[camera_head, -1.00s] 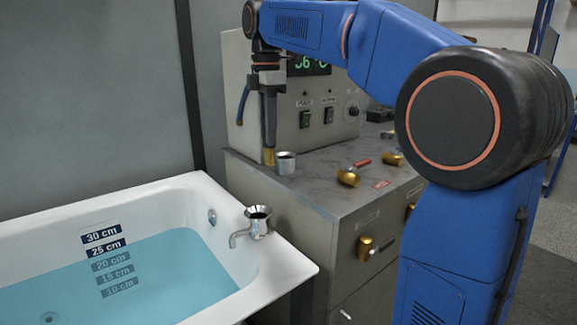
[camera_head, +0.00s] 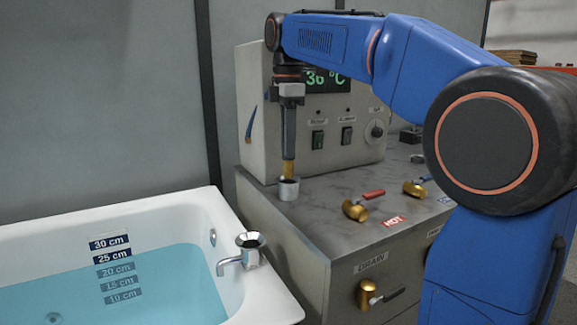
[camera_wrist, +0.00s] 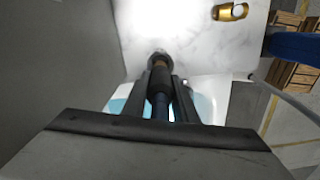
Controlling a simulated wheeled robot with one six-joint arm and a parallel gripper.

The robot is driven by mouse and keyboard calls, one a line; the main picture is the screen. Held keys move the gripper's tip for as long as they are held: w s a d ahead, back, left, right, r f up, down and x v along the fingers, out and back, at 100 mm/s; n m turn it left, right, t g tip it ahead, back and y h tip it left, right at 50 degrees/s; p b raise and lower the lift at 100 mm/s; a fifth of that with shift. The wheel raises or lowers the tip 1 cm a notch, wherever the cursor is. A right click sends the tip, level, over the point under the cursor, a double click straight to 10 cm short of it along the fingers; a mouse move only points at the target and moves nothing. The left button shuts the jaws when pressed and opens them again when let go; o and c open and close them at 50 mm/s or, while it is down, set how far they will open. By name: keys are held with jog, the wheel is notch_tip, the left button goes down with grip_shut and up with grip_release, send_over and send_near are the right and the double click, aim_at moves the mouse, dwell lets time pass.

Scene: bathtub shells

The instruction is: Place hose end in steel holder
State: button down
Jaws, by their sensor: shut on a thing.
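The steel holder (camera_head: 288,189), a small open cup, stands upright on the counter directly below. The brass tip is at the cup's mouth; I cannot tell how far inside it reaches. In the wrist view the hose end (camera_wrist: 160,88) lies between the two dark fingers, with its brass tip over the holder (camera_wrist: 160,56). A piece of blue hose (camera_head: 251,122) shows beside the control box.
The control box (camera_head: 340,152) with a green display stands behind the holder. Brass valves with red (camera_head: 357,210) and blue (camera_head: 416,188) handles are to the right. The bathtub (camera_head: 196,205), holding blue water, and a steel spout (camera_head: 240,252) are at the left, below.

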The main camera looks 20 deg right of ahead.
aim_at(288, 161)
jog(key=shift+f, duration=2.4)
jog(key=shift+f, duration=0.1)
jog(key=c, duration=1.4)
grip_release()
jog(key=shift+c, duration=0.2)
notch_tip(288, 161, up, 12)
jog(key=shift+r, duration=0.1)
